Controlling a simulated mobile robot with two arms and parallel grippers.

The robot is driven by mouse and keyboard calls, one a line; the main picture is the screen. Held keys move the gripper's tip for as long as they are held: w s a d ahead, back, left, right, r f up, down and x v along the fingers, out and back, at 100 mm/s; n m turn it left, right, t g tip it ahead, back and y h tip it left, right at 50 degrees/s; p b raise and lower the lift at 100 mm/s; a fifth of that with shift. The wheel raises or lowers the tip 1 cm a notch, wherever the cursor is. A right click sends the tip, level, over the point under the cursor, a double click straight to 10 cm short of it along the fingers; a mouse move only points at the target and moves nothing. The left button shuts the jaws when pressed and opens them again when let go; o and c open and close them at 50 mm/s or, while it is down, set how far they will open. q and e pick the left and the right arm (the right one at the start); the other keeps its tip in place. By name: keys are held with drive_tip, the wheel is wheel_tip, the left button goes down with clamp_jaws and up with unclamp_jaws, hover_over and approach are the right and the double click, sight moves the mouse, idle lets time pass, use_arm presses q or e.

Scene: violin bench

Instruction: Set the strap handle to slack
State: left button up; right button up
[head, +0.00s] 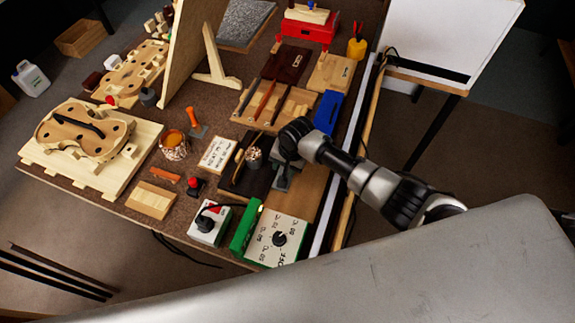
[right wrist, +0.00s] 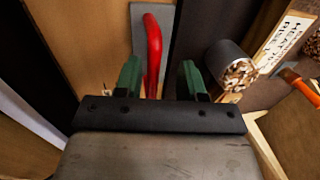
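A red curved handle (right wrist: 153,48), which I take to be the strap handle, stands over a narrow grey plate (right wrist: 140,16) in the right wrist view. My right gripper (right wrist: 160,82) is open, with its green fingers on either side of the handle's near end. The handle is closer to the left finger, and a gap shows to the right finger. In the head view my right gripper (head: 284,168) is over the grey plate, and its wrist hides the handle. My left gripper is not in view.
A cup of pellets (right wrist: 231,66) stands close right of the gripper in the right wrist view. A blue block (head: 327,112) lies behind.

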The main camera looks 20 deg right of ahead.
sight(292, 179)
wheel_tip(292, 179, up, 11)
drive_tip(key=s+d, duration=0.1)
drive_tip(key=shift+d+f, duration=0.2)
drive_tip(key=shift+d, duration=0.15)
drive_tip(key=shift+s, duration=0.15)
idle(0.5)
